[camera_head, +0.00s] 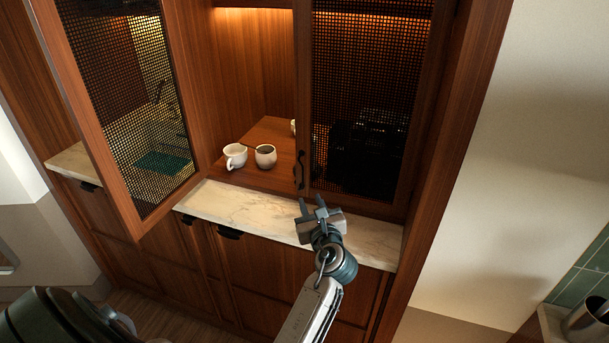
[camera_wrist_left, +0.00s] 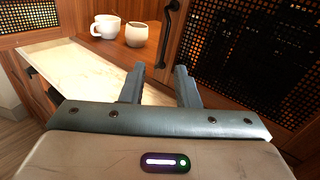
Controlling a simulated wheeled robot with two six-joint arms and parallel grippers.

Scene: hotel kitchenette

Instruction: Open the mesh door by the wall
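The mesh door by the wall (camera_head: 367,85) is the right-hand door of the wooden cabinet and is shut. In the left wrist view this door (camera_wrist_left: 255,50) fills the upper right. Its dark vertical handle (camera_head: 300,171) is on its left edge; it also shows in the left wrist view (camera_wrist_left: 167,32), beyond the fingertips. My left gripper (camera_head: 311,203) is open and empty, just below the handle and over the counter's marble ledge. Its two fingers (camera_wrist_left: 158,72) point towards the handle and are apart from it. My right gripper is not in view.
The left mesh door (camera_head: 130,95) stands swung open. A white cup (camera_head: 235,156) and a round pot (camera_head: 265,156) sit on the wooden shelf inside. The marble ledge (camera_head: 255,217) runs below the doors. A pale wall (camera_head: 510,170) is at the right.

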